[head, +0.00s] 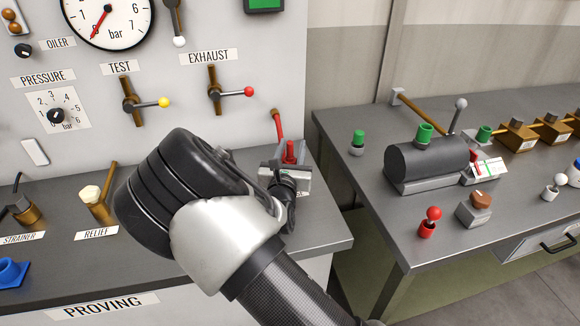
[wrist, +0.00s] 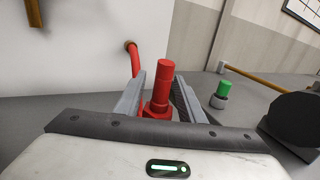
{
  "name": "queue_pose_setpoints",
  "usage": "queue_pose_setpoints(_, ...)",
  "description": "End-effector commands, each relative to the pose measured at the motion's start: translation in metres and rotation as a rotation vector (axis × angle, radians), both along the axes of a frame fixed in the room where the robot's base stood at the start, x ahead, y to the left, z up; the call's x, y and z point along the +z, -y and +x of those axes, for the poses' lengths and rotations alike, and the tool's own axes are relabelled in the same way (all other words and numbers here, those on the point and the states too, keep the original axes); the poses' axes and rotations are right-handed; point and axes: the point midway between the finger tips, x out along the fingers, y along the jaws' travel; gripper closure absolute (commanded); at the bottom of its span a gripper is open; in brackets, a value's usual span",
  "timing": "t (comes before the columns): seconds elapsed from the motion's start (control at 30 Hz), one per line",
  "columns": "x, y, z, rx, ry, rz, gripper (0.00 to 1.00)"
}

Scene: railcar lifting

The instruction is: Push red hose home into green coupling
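The red hose's upright end (wrist: 162,85) stands between my gripper's fingers in the wrist view, with a wider red collar at its base. A red curved pipe (wrist: 133,58) rises behind it by the wall. My gripper (wrist: 160,92) is open around the red end, with a gap visible on each side near the top. In the head view the red end (head: 290,152) shows just beyond my gripper, at the right end of the grey bench. Green fittings show on the dark tank (head: 425,133) and on a small grey base (head: 358,137); I cannot tell which is the coupling.
A gap separates bench and table. Test (head: 135,102) and exhaust (head: 217,92) valves project from the panel. The relief fitting (head: 97,200) stands left of my arm.

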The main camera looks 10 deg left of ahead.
Motion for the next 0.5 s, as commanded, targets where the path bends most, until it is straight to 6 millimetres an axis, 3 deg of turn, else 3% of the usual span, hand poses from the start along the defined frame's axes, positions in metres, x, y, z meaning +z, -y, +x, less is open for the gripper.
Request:
queue_pose_setpoints(0.2, 0.0003, -0.0002, 0.0013, 0.0, 0.0, 0.0, 0.64)
queue_pose_setpoints(0.4, 0.0003, -0.0003, 0.001, 0.0, 0.0, 0.001, 0.96)
queue_pose_setpoints(0.5, 0.0009, -0.0003, 0.0011, 0.0, 0.001, 0.001, 0.98)
